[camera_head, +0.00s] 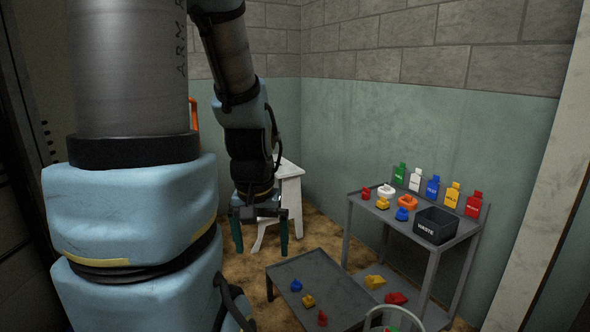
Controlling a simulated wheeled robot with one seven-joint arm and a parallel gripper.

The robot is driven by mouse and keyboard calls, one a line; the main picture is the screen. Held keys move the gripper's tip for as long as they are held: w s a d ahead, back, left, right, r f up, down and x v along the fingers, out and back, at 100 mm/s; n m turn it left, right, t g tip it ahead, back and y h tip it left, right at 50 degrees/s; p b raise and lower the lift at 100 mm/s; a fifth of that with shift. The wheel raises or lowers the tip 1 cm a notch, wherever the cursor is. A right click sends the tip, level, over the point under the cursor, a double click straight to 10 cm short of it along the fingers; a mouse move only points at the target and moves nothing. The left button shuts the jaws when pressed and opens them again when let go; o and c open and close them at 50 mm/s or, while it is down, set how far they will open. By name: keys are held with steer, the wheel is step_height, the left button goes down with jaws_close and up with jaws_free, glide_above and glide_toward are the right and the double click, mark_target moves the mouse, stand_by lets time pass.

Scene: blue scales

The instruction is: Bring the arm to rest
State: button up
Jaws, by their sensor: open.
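My arm hangs from the top of the view, grey and light blue, with its end pointing down. My gripper (260,238) is at the lower end, left of the middle of the picture. Its two greenish fingers are apart and nothing shows between them. It hangs in front of a white stool (289,190), which it partly hides. I cannot tell how far apart the gripper and the stool are. A large part of my own body fills the left side.
A low dark table (330,285) with small coloured pieces stands below right of the gripper. A grey shelf (357,222) at right bears coloured pieces, a black WASTE bin (436,226) and several coloured tags. A basket rim (392,309) shows at the bottom edge. Block walls stand behind.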

step_height(320, 180, up, 17)
steer(key=p, duration=1.4)
steer(key=shift+f, duration=0.15)
